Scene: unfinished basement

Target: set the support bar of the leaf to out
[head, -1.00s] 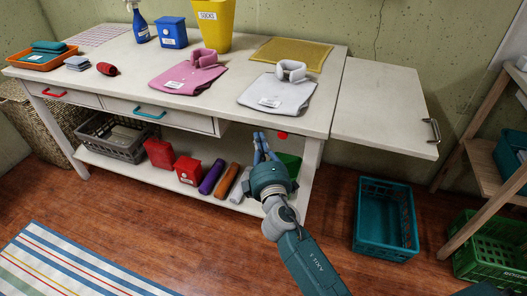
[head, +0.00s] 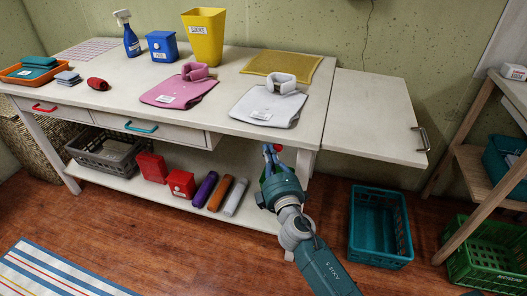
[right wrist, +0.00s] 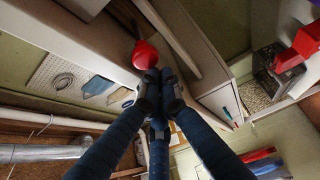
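The white table (head: 221,108) has a raised side leaf (head: 375,110) at its right, level with the top. A red knob (head: 277,148) shows under the table's front edge near the leaf; I take it as the end of the support bar. The bar itself is mostly hidden under the table. My right gripper (head: 269,157) is at this knob. In the right wrist view, the red knob (right wrist: 145,54) is just beyond the fingertips (right wrist: 159,78), which are close together. I cannot tell whether they hold it. My left gripper is not in view.
Folded clothes, a yellow bin (head: 204,32) and a spray bottle (head: 127,38) stand on the tabletop. A teal crate (head: 379,254) is on the floor under the leaf. A wooden shelf (head: 478,165) stands at the right. The lower shelf holds red boxes and rolls.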

